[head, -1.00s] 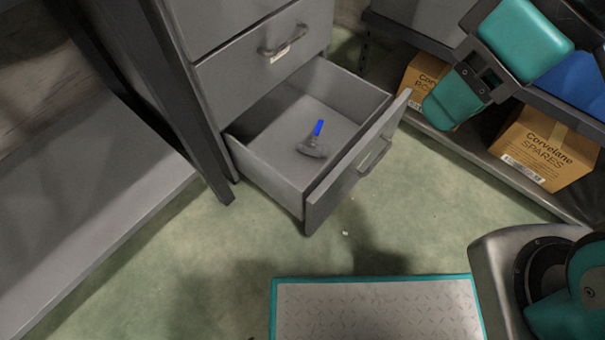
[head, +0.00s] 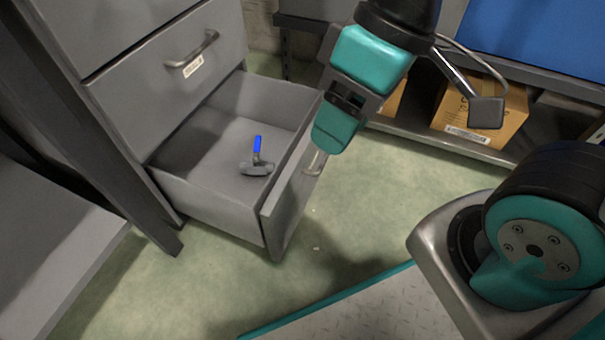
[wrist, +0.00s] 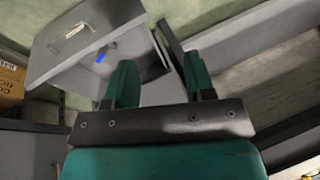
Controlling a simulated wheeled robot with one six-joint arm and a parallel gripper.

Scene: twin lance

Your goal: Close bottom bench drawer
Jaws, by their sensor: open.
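The bottom drawer (head: 212,212) of the grey bench stands pulled out above the floor. A grey tool with a blue part (head: 257,160) lies inside it. The drawer's front panel (head: 288,200) carries a bar handle (head: 315,164), partly hidden behind my gripper. My gripper (head: 338,132) is in front of the drawer, near the far end of the front panel; I cannot tell from the head view whether it touches. In the wrist view its two teal fingers (wrist: 158,84) are spread with nothing between them, and the drawer front (wrist: 85,42) and handle show beyond them.
The drawer above (head: 170,75) is shut. A shelf (head: 420,140) with cardboard boxes (head: 480,112) stands behind and right of my arm. A leg of the bench (head: 160,235) stands left of the drawer. Green floor (head: 370,210) lies clear in front of the drawer.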

